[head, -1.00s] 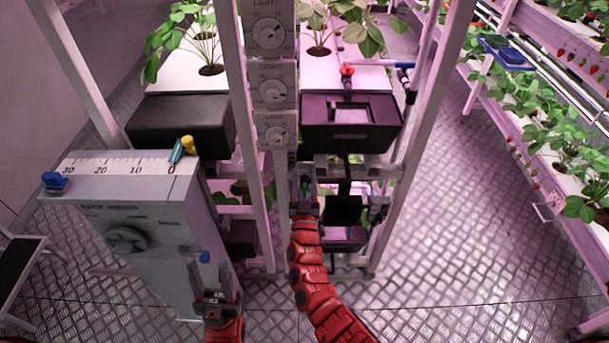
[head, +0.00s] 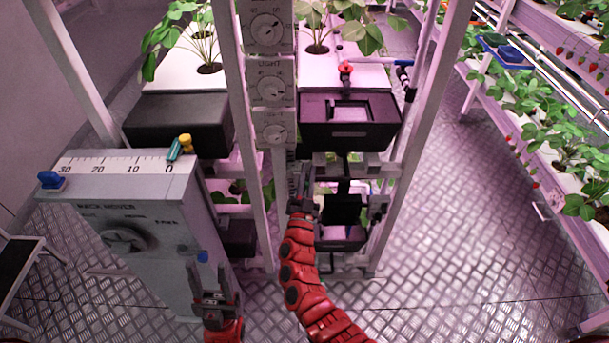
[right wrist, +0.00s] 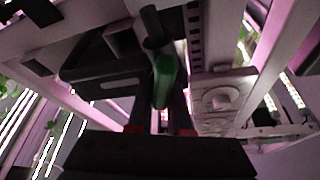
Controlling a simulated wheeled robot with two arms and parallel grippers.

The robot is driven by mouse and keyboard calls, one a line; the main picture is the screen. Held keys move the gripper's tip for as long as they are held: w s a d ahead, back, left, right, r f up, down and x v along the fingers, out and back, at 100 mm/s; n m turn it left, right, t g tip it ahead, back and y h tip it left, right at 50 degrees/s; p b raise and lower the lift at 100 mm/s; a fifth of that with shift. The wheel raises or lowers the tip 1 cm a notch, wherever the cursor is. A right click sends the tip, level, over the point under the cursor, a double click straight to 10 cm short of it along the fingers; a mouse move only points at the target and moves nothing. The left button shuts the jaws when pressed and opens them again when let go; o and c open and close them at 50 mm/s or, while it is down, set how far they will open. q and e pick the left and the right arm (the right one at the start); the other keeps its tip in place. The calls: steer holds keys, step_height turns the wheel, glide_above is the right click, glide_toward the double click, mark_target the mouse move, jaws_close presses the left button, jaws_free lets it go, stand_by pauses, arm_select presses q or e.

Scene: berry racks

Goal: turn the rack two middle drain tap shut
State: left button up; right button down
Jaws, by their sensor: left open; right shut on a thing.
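A green tap handle (right wrist: 164,78) stands between the fingers of my right gripper in the right wrist view. A dark pipe piece (right wrist: 152,30) is just beyond it. In the head view my right gripper (head: 303,185) is below the black upper trough, beside the rack post, and its fingers hide the handle. It is shut on the green handle. I cannot tell how far the tap is turned. My left gripper (head: 213,282) is open and empty, in front of the grey cabinet.
A grey cabinet with a scale and dial (head: 125,237) stands at left. Light dials (head: 270,90) line the post above my right gripper. A lower trough (head: 343,240) is right of my arm. Open floor (head: 460,210) lies at right.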

steer(key=shift+d+f+m+g+h, duration=0.15)
steer(key=shift+m+h, duration=0.15)
steer(key=shift+m, duration=0.3)
steer(key=shift+d+f+m+g+h, duration=0.15)
steer(key=shift+m+h, duration=0.15)
steer(key=shift+m, duration=0.3)
steer(key=shift+a+r, duration=0.1)
steer(key=shift+a, duration=0.05)
steer(key=c, duration=0.8)
jaws_free()
steer(key=shift+c, duration=0.2)
steer(key=b+v, duration=0.2)
steer(key=v, duration=1.5)
steer(key=shift+s+b, duration=0.2)
steer(key=shift+b, duration=0.1)
